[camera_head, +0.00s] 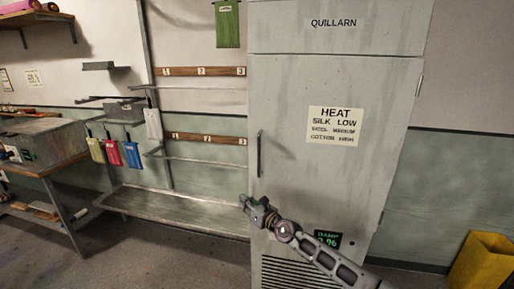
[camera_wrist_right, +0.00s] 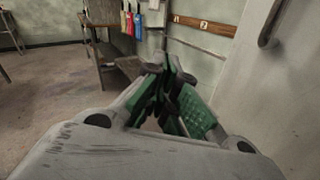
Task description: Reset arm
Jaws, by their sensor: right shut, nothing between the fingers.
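My right gripper (camera_head: 258,212) shows in the head view in front of the lower left part of a tall grey cabinet (camera_head: 290,95) labelled QUILLARN. Its arm comes in from the bottom right. In the right wrist view the gripper's green-padded fingers (camera_wrist_right: 170,85) are closed together with nothing between them. The cabinet's vertical handle (camera_head: 259,153) is above the gripper and apart from it; a handle (camera_wrist_right: 270,25) also shows at the top right of the wrist view. The cabinet door looks closed. My left gripper is not in either view.
A low metal trough (camera_head: 180,212) runs along the wall left of the cabinet, below numbered wooden rails (camera_head: 205,138). Coloured tags (camera_head: 113,152) hang further left, beside a workbench (camera_head: 50,160). A yellow bin (camera_head: 482,262) stands at bottom right. Grey floor is free at the front left.

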